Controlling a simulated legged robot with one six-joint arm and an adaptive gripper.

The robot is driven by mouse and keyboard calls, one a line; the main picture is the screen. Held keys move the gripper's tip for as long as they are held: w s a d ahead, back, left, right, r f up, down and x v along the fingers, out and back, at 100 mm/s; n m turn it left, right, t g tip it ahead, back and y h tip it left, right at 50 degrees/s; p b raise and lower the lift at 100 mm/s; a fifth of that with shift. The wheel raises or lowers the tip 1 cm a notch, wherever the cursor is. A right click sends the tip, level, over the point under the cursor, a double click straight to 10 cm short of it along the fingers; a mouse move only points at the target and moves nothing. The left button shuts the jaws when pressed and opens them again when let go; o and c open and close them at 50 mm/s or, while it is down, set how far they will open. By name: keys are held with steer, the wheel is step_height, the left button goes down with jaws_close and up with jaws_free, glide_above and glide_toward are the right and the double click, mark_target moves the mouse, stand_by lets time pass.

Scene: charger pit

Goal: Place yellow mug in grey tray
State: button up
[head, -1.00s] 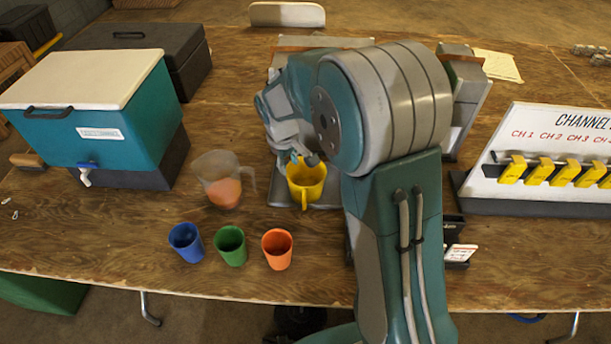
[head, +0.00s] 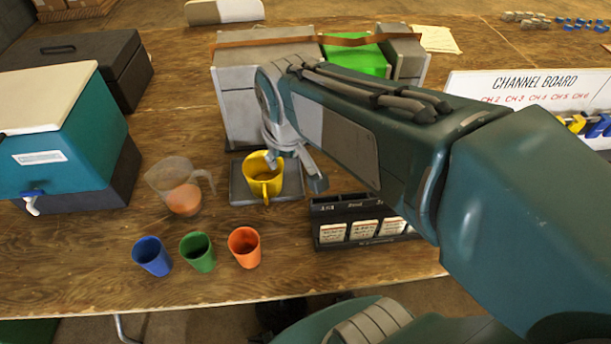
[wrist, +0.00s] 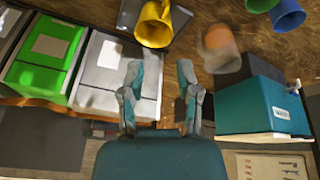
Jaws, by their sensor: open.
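The yellow mug (head: 264,178) stands upright on the shallow grey tray (head: 240,188), with its handle facing the front. My gripper (head: 295,170) is open at the mug's back right side, with one finger close to the rim. I cannot tell in the head view whether that finger touches it. In the wrist view the mug (wrist: 153,30) lies beyond the two spread fingers (wrist: 160,84), with nothing between them. Part of the tray (wrist: 127,14) shows beside the mug there.
A clear pitcher with orange contents (head: 182,190) stands left of the tray. Blue (head: 152,257), green (head: 198,253) and orange (head: 244,248) cups stand in front. Grey bins (head: 245,100) stand behind, a black card rack (head: 365,228) at right, a teal cooler (head: 50,150) at left.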

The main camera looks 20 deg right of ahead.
steer(key=s+r+m+t, duration=0.1)
steer(key=s+m, duration=0.1)
steer(key=s, duration=0.7)
steer(key=shift+s+d+t, duration=0.25)
steer(key=shift+d+t, duration=0.05)
steer(key=shift+d, duration=0.1)
steer(key=shift+r, duration=0.1)
stand_by(0.6)
